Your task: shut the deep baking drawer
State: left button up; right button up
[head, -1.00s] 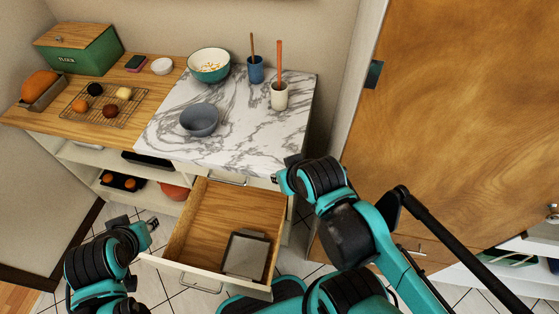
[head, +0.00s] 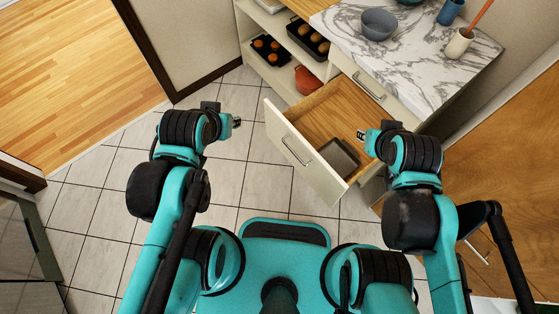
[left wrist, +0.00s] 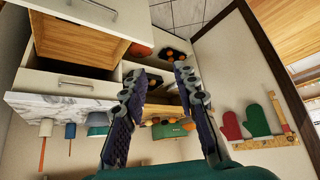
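The deep baking drawer (head: 322,176) is pulled out of the white cabinet, with a pale front, a metal bar handle (head: 294,151) and a wooden inside. A grey baking tin (head: 341,155) lies in it. In the left wrist view the drawer (left wrist: 72,42) is at upper left, tilted by the camera. My left gripper (head: 237,122) is left of the drawer front, apart from it; in the left wrist view its fingers (left wrist: 158,73) are spread with nothing between them. My right gripper (head: 361,134) is by the drawer's right side; its fingers are too small to judge.
A marble worktop (head: 432,66) with a grey bowl (head: 379,24) is above the drawer. Open shelves left of it hold dark muffin tins (head: 307,38) and a red pot (head: 308,80). Tiled floor (head: 225,180) is clear in front. A wooden door (head: 510,165) stands at right.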

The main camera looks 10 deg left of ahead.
aim_at(340, 107)
jog(key=k+l+u, duration=0.1)
jog(key=l, duration=0.25)
jog(key=k+l+u, duration=0.1)
jog(key=l, duration=0.25)
jog(key=k+l, duration=0.15)
jog(key=l, duration=0.15)
jog(key=k+l+u, duration=0.15)
jog(key=l, duration=0.2)
jog(key=i, duration=0.05)
